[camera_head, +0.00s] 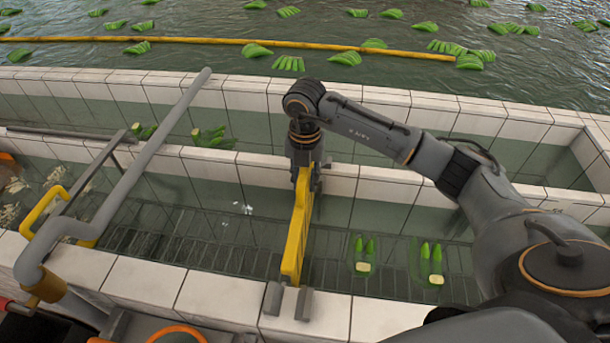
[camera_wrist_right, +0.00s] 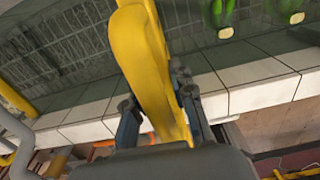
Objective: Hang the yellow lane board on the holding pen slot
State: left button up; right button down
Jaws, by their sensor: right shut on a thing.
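My right gripper (camera_head: 305,168) is shut on the yellow lane board (camera_head: 296,232). The board stands nearly upright on edge across the near channel, between the middle wall and the near wall. Its near lower end is at two short grey posts (camera_head: 304,304) on the near tiled wall, which look like a slot. Whether the board is seated between them or just above is unclear. In the right wrist view the board (camera_wrist_right: 143,50) runs between my gripper's fingers. The board's far end is hidden by my gripper. My left gripper is not in view.
A grey pipe (camera_head: 140,165) and a yellow bent bar (camera_head: 45,212) are at the left. Green banana pieces (camera_head: 364,256) lie in the near channel, right of the board. Behind, a yellow boom (camera_head: 200,40) floats among green bunches. The channel left of the board is mostly clear.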

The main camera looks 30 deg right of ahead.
notch_tip(320, 180, down, 13)
jog(key=b, duration=0.8)
jog(key=shift+r, duration=0.2)
jog(key=shift+f+b, duration=0.45)
dwell(0.7)
grip_release()
dwell(0.4)
jog(key=shift+r, duration=0.15)
dwell(0.3)
jog(key=shift+r+p, duration=3.35)
jog(key=shift+r, duration=1.55)
jog(key=shift+s+a+f, duration=0.1)
